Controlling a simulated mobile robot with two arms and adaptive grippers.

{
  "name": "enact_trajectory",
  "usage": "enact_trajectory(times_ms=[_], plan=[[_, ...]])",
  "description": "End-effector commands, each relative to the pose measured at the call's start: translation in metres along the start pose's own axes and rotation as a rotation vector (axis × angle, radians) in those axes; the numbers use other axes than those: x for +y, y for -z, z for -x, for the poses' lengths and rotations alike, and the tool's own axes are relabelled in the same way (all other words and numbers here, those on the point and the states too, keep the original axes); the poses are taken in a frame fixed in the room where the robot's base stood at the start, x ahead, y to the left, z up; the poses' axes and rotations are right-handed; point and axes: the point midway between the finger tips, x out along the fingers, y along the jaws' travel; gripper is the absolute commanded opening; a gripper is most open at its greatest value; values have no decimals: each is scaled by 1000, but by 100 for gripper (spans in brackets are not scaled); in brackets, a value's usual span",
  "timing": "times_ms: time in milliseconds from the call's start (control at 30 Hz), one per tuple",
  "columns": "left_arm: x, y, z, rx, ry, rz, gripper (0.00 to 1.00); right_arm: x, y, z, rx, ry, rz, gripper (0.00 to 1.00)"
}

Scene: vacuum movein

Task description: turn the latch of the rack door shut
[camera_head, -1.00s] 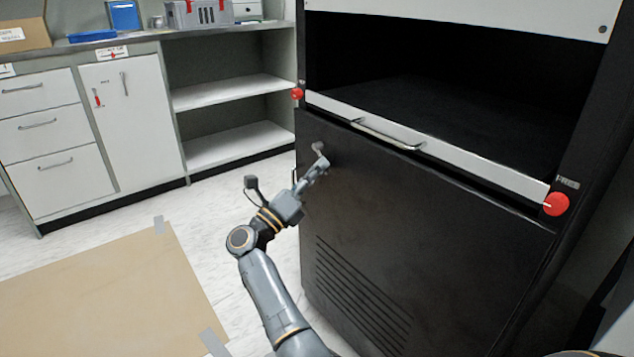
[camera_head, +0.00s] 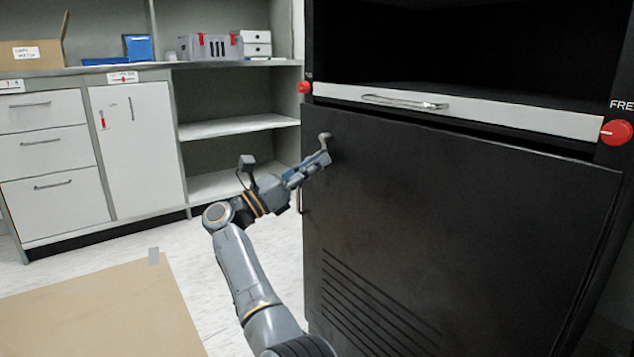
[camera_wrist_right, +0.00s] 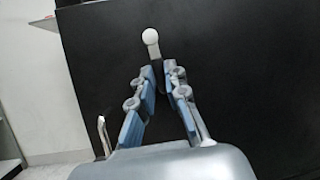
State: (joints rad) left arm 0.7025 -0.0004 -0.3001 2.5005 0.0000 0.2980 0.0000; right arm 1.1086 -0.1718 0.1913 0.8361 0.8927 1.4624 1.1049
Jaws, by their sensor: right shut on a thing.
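The rack door (camera_head: 440,225) is a black panel with slanted vent slots low down, below the white-edged opening of the black rack. The small pale latch (camera_head: 325,140) is at its upper left. In the right wrist view the latch (camera_wrist_right: 151,42) shows as a round pale end on a short stem, tilted slightly from upright. My right gripper (camera_head: 321,160) reaches it from below. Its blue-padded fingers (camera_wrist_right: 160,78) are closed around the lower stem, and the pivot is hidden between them. My left gripper is not in view.
A metal handle (camera_wrist_right: 104,136) stands at the door's left edge. Red knobs (camera_head: 617,132) flank the rack front. White cabinets (camera_head: 136,150) and open shelves stand behind on the left. A brown mat (camera_head: 110,305) lies on the floor. The floor between is clear.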

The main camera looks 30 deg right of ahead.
Motion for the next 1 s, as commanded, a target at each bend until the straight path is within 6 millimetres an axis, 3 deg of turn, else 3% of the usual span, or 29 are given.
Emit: enact_trajectory(times_ms=[33,300,833,867,900,967,1000], plan=[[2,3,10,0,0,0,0,2,4,2,5,7,-18,0],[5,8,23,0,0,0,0,6,1,1,22,42,-98,0],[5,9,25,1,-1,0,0,7,0,1,28,50,-119,0],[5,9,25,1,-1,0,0,7,0,1,28,50,-119,18],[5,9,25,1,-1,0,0,7,0,1,28,50,-119,26],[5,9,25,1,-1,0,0,7,-1,1,28,50,-119,36],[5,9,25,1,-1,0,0,7,-1,1,27,50,-119,36]])
